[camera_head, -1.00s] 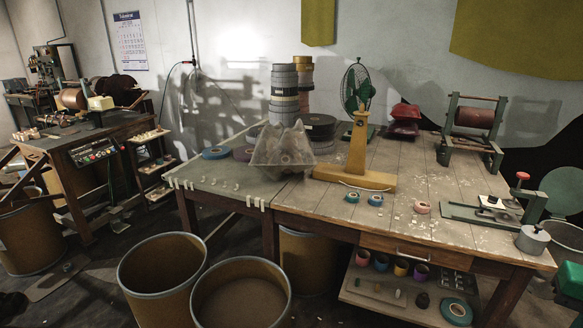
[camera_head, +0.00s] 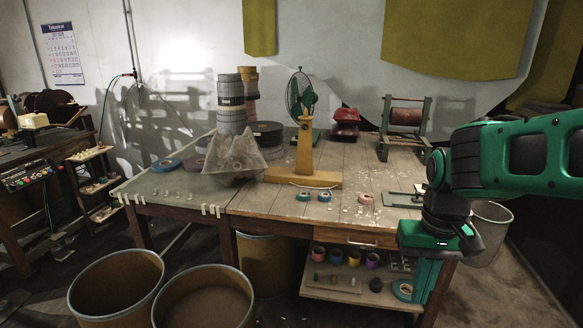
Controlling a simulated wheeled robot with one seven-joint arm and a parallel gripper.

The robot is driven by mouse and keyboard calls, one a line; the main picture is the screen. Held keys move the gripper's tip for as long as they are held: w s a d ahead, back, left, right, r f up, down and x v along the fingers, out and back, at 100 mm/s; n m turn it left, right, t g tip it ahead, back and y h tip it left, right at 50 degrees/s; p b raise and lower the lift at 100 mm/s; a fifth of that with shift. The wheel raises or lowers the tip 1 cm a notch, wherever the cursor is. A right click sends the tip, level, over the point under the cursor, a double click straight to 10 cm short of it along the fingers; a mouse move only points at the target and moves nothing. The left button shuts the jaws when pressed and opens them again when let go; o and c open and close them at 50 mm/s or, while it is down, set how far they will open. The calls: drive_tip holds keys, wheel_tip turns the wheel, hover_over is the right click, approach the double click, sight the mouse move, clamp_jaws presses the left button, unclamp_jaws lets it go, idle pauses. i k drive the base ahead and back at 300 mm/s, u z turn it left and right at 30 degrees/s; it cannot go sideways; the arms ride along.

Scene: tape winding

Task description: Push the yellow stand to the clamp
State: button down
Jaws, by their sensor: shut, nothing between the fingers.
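The yellow stand (camera_head: 304,155) is upright on the wooden table, a tall post on a long flat base, with a green fan just behind it. The clamp (camera_head: 400,199) is a dark green plate device at the table's right end; my arm hides most of it, including its red knob. My gripper (camera_head: 426,296) hangs pointing down in front of the table's right front corner, nearer the camera than the clamp. It is shut and empty, well to the right of the stand and apart from it.
Blue tape rolls (camera_head: 324,195) and a pink roll (camera_head: 366,199) lie on the table between stand and clamp. A clear crumpled plastic piece (camera_head: 236,156) is left of the stand. A roller frame (camera_head: 404,122) stands at the back right. Brown drums (camera_head: 117,285) stand on the floor.

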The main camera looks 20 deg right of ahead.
sight(304, 174)
drive_tip(key=u, duration=0.1)
drive_tip(key=i, duration=1)
drive_tip(key=z, duration=0.1)
